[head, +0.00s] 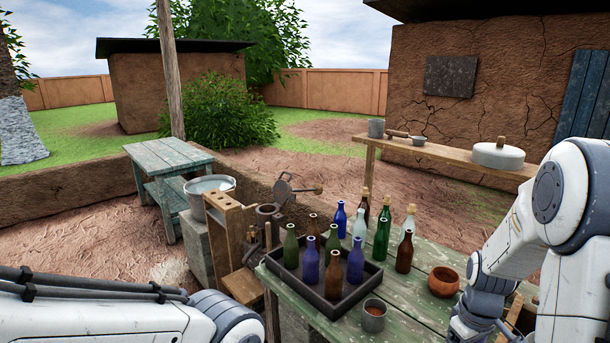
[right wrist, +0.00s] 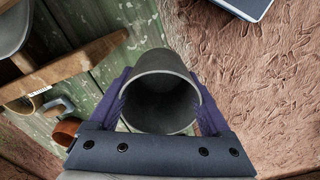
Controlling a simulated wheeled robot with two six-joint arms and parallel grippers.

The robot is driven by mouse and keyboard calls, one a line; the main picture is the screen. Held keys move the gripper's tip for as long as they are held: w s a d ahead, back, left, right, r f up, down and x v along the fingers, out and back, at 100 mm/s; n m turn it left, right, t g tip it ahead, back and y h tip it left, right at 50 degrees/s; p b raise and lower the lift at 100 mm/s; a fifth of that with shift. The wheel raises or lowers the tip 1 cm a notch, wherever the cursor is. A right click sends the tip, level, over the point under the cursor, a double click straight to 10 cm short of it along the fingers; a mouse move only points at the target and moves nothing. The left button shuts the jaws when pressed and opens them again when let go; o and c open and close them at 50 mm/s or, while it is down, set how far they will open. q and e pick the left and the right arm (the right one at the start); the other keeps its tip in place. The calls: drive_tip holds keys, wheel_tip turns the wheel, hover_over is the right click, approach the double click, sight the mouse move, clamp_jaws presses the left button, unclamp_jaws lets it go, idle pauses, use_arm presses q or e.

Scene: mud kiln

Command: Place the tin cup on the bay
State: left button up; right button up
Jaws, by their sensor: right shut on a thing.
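A grey tin cup (right wrist: 162,92) is held mouth toward the camera in the right wrist view. My right gripper (right wrist: 160,82) is shut on it, with one dark purple finger on each side of its wall. The cup looks empty, its inside dark. In the head view my right arm comes in from the right, and the held cup cannot be made out there. Another grey cup with brown contents (head: 374,315) stands on the green table (head: 425,262) in front of the tray. My left gripper is out of view. I cannot tell which surface is the bay.
A dark tray (head: 322,303) of several bottles sits on the table's left. More bottles stand behind it, including a brown one (head: 404,252). A terracotta bowl (head: 445,281) is near my right arm. A wooden shelf (head: 450,155) behind holds a mug (head: 376,127) and a lidded pot (head: 498,156).

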drive_tip(key=w+a+f+m+b, duration=0.1)
drive_tip(key=a+f+m+b, duration=0.2)
drive_tip(key=a+f, duration=1.1)
wheel_tip(320, 180, down, 4)
drive_tip(key=b, duration=0.3)
drive_tip(key=shift+w+a+b, duration=0.15)
drive_tip(key=shift+w+b, duration=0.1)
drive_tip(key=shift+b, duration=0.1)
drive_tip(key=shift+a, duration=0.1)
